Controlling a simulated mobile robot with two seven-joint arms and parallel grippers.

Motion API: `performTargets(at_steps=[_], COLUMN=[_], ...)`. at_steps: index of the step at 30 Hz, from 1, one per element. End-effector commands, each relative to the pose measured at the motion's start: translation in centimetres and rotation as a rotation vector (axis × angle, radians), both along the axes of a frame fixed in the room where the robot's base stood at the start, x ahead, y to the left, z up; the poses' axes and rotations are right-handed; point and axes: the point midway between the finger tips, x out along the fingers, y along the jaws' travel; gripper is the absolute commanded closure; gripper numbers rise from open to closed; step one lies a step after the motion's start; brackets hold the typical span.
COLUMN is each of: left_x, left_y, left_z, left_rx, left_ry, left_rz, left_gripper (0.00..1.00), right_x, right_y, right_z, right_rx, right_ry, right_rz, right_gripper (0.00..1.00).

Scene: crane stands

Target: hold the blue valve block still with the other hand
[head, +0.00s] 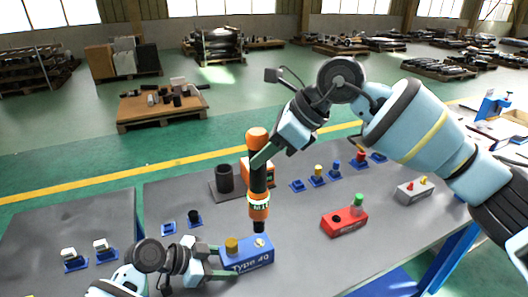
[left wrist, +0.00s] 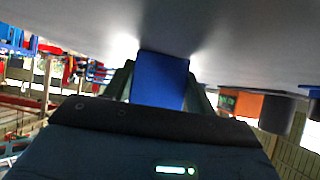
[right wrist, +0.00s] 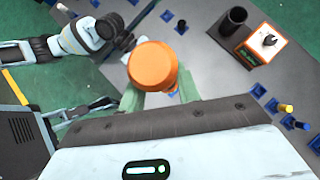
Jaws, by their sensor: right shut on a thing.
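The blue valve block (head: 247,262), marked "Type 40", sits on the grey table with a brass cap on its left part and a silver fitting on its right part. My left gripper (head: 218,263) is low at the block's left end. In the left wrist view the block (left wrist: 160,80) is between the two fingers, and I see no clear grip on it. My right gripper (head: 262,155) is shut on an orange and black power tool (head: 258,180), held upright above the block. The tool's tip is at the silver fitting; contact cannot be told. The tool's orange top shows in the right wrist view (right wrist: 153,66).
A red block (head: 344,222) with a green cap stands to the right, and a grey block (head: 414,190) beyond it. A black cup (head: 224,178) and an orange box stand behind. Several small parts on blue bases sit around the table. Bare table lies right of the blue block.

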Motion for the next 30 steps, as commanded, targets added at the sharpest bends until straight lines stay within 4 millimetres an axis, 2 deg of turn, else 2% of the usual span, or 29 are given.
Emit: performTargets(at_steps=[1,5,17,23,30], left_x=[0.1,0.0,-0.1,-0.8,-1.8], left_y=[0.0,0.0,0.5,2.5,6.0], left_z=[0.2,0.1,0.4,1.8,4.3], left_rx=[0.0,-0.001,0.001,0.002,0.002], left_ry=[-0.002,-0.002,-0.003,-0.003,-0.003], left_rz=[0.001,0.0,0.001,0.0,0.001], left_gripper=[0.38,0.21,0.2,0.2,0.2], right_x=[0.0,0.0,0.0,0.0,0.0], right_y=[0.0,0.0,0.0,0.0,0.0], right_z=[0.4,0.4,0.3,0.3,0.3], right_rx=[0.005,0.005,0.005,0.005,0.005], right_ry=[-0.005,-0.005,-0.005,-0.005,-0.005], right_rz=[0.0,0.0,0.0,0.0,0.0], right_gripper=[1.0,1.0,1.0,1.0,1.0])
